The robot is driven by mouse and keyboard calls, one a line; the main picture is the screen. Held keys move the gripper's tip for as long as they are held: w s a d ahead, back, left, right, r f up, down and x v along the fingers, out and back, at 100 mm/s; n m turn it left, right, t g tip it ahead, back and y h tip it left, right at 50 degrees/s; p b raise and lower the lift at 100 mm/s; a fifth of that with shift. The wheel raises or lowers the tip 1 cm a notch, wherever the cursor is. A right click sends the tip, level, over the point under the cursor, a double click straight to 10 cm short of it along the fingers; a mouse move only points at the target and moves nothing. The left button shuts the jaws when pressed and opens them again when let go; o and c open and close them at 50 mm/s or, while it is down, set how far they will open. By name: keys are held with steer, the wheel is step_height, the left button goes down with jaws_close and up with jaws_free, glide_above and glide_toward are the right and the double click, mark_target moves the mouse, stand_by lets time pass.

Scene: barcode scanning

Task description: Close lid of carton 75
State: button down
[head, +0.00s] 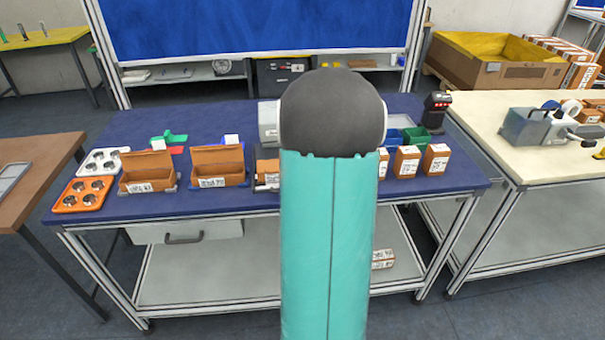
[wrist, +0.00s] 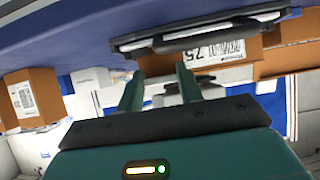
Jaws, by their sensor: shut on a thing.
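Carton 75 (wrist: 240,50), brown with a white barcode label reading 75, shows upside down in the wrist view, in a dark holder (wrist: 200,35) by the blue table edge. My gripper (wrist: 158,75) has its two green fingertips at the carton's brown card, shut on it with the fingers some way apart. Which part of the card lies between them is hard to tell. In the head view my arm hides my gripper and most of the third carton (head: 266,166) in the row, likely the same one. Its lid is hidden there.
Two cartons with raised lids (head: 148,172) (head: 219,166) stand left of my arm on the blue table (head: 250,203). Several small closed cartons (head: 407,161) and a black scanner (head: 435,110) stand right. An orange tray (head: 83,193) is at the far left.

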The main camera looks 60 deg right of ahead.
steer(key=shift+s+f, duration=0.25)
steer(key=shift+f, duration=0.45)
steer(key=c, duration=0.9)
jaws_free()
steer(key=shift+d, duration=0.1)
steer(key=shift+w+r, duration=0.15)
steer(key=shift+r, duration=0.05)
steer(key=shift+r, duration=0.15)
